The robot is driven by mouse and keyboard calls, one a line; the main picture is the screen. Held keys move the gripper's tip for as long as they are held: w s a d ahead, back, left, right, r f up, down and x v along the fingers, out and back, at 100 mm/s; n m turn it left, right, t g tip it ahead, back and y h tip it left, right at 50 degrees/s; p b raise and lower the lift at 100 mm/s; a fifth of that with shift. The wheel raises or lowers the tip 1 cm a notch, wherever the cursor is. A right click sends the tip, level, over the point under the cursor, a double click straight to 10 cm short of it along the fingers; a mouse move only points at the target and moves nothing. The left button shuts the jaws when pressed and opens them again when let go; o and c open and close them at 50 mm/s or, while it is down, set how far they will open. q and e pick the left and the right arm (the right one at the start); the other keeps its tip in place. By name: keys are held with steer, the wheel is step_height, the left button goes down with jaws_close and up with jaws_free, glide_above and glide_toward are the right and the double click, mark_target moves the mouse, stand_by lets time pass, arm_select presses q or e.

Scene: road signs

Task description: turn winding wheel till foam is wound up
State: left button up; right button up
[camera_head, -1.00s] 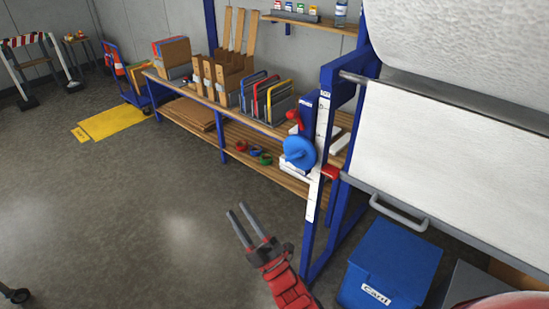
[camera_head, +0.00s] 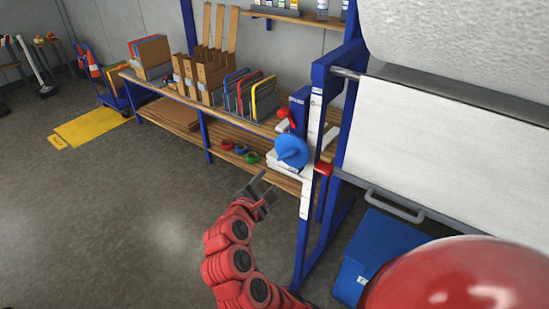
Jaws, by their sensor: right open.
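The blue winding wheel (camera_head: 291,150) is mounted on the blue frame post, beside a white ruler-like strip (camera_head: 309,165). The white foam sheet (camera_head: 445,165) hangs down from a large roll (camera_head: 465,38) at the upper right; its lower part ends at a grey bar with a handle. My right gripper (camera_head: 262,188) is open and empty, below and left of the wheel, apart from it in the picture. The red arm reaches up from the bottom edge. My left gripper is out of view.
A wooden workbench (camera_head: 190,98) with cardboard and file holders runs along the wall. Tape rolls (camera_head: 240,150) lie on its lower shelf. A blue bin (camera_head: 375,255) stands under the foam frame.

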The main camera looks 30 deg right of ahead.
mark_target(285, 157)
steer(key=p+x, duration=0.4)
steer(key=x, duration=1.2)
steer(key=shift+d, duration=0.2)
steer(key=shift+w+d+f, duration=0.25)
steer(key=shift+w+d, duration=0.1)
jaws_close()
